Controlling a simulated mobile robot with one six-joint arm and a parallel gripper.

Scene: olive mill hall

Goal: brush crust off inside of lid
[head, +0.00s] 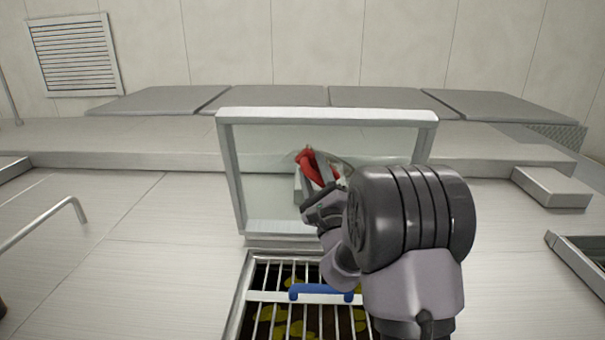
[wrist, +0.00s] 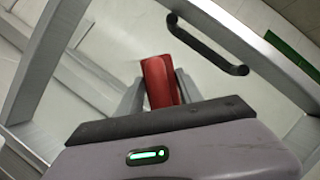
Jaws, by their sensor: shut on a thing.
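The lid (head: 225,180) stands open and upright, a pale metal frame around a clear pane. In the wrist view, its frame (wrist: 55,50) fills much of the picture. My gripper (head: 322,180) is in front of the pane, shut on a red thing, seemingly the brush (head: 309,160). The wrist view shows the red brush (wrist: 158,80) between the two grey fingers of my gripper (wrist: 158,92). Its bristles are hidden, and I cannot tell whether it touches the pane. A faint pale curved patch shows near it, but I cannot make out any crust.
Below the lid is an opening with a metal grate (head: 267,297) over yellowish pieces, with a blue handle (head: 318,289) across it. A black bar handle (wrist: 205,48) is on the lid frame. A grey block (head: 552,187) lies to the right; a rail (head: 45,222) is at left.

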